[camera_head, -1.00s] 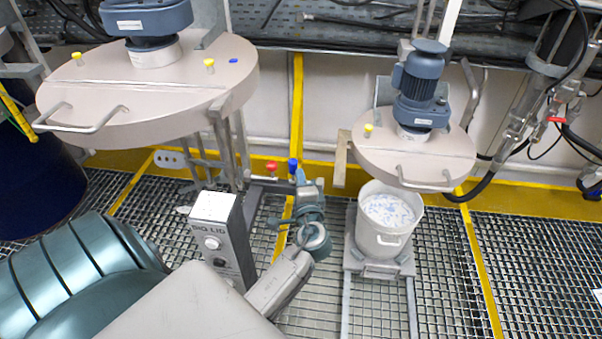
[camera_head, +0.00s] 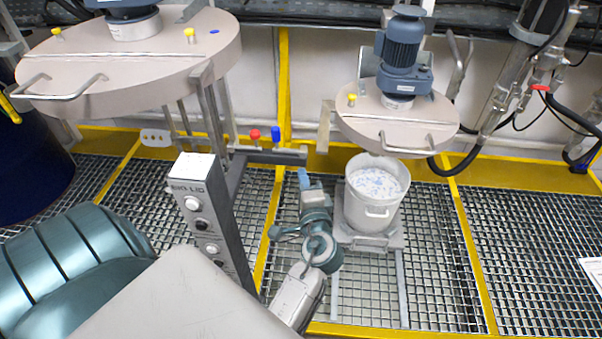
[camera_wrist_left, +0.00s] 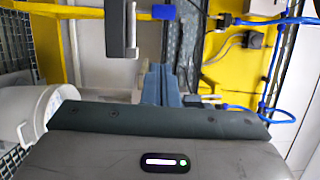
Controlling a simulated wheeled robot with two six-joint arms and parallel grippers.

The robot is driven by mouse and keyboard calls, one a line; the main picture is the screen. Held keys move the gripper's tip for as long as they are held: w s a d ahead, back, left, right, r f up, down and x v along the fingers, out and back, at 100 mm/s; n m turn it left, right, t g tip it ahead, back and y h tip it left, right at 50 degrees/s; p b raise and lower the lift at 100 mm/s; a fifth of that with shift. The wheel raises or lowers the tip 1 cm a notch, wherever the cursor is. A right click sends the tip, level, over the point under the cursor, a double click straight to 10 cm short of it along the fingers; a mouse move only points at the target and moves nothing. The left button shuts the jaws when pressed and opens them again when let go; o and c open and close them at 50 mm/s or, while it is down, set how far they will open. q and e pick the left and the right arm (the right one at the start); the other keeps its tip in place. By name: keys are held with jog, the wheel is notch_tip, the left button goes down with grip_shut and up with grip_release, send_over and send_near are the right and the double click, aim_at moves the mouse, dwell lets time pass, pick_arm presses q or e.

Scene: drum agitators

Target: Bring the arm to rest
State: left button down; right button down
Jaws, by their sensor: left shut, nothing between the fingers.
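My left arm reaches in from the bottom middle of the head view. Its blue-tipped left gripper (camera_head: 304,179) points toward the back wall, above the floor grating and left of the small white bucket. In the left wrist view the fingers (camera_wrist_left: 161,84) are together with nothing between them. The grey control box (camera_head: 205,215) stands left of the arm. A red knob (camera_head: 254,135) and a blue knob (camera_head: 276,134) sit on a bar behind the gripper, apart from it. My right gripper does not show.
The white bucket (camera_head: 367,214) with pale contents stands under the small lid and its blue motor (camera_head: 402,58). A large round lid (camera_head: 150,68) is at the upper left. Hoses and a metal pipe (camera_head: 500,100) are at the right. Open grating (camera_head: 530,260) lies at the lower right.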

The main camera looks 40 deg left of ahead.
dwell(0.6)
pick_arm(q)
jog(key=s+d+f+g+h, duration=0.25)
jog(key=f+h, duration=0.25)
jog(key=f, duration=1.3)
jog(key=s+d+f+g+h, duration=0.1)
jog(key=s+d+f+h, duration=0.2)
jog(key=f, duration=1.6)
jog(key=s+a+f+n+g+h, duration=0.1)
jog(key=s+f+n+g+h, duration=0.1)
jog(key=s+f, duration=0.9)
jog(key=s+a+f+n+g+h, duration=0.2)
jog(key=s+f+n+g, duration=0.3)
jog(key=s+f, duration=0.7)
jog(key=s+n+h, duration=0.1)
jog(key=s, duration=0.6)
jog(key=shift+s+f, duration=0.2)
jog(key=shift+f, duration=0.1)
